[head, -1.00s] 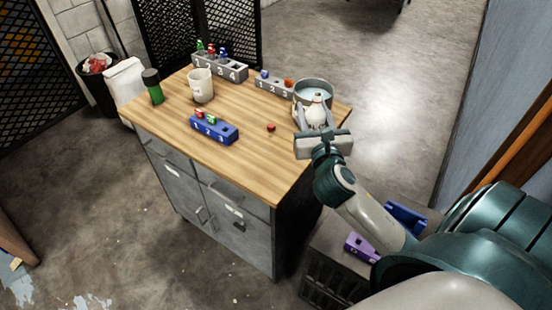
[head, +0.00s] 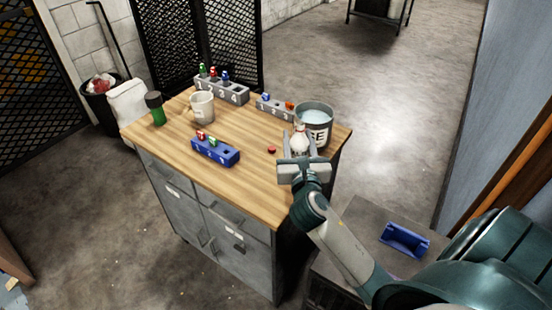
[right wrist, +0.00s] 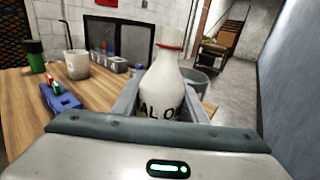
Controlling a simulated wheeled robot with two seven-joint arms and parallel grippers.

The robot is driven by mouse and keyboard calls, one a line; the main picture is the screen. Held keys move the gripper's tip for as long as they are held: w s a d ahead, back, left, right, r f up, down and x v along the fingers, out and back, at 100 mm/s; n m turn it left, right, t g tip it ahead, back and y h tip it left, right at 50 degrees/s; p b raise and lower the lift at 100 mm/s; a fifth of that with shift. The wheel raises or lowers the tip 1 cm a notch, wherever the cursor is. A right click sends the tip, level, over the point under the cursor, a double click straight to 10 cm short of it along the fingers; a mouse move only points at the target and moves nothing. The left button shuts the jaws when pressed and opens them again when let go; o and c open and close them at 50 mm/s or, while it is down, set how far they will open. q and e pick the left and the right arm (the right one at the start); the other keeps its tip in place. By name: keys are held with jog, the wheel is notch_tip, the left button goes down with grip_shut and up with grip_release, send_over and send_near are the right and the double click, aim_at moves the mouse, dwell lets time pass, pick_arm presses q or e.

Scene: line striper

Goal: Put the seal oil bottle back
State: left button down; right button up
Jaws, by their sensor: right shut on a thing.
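The seal oil bottle (head: 299,141) is white with dark lettering and stands upright between the fingers of my right gripper (head: 300,152), at the right end of the wooden cabinet top. The right gripper is shut on it. In the right wrist view the bottle (right wrist: 165,85) shows a red ring at its neck and part of the label "AL O". The gripper and frame hide its base, so I cannot tell whether it touches the top. My left gripper is not in view.
A grey tin (head: 314,124) stands just behind the bottle. A small red piece (head: 271,150) lies to its left. A blue numbered block (head: 215,152), white mug (head: 202,106), green bottle (head: 155,108) and grey blocks (head: 221,90) stand on the wooden top (head: 250,190). A blue holder (head: 404,240) sits on the lower surface.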

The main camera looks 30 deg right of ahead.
jog(key=w+a+f, duration=0.3)
jog(key=a, duration=0.1)
jog(key=shift+w+a+f, duration=0.25)
jog(key=shift+w+a, duration=0.1)
jog(key=shift+f, duration=2.05)
pick_arm(q)
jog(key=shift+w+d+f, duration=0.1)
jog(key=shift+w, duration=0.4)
jog(key=shift+b, duration=0.3)
pick_arm(e)
jog(key=shift+f, duration=0.15)
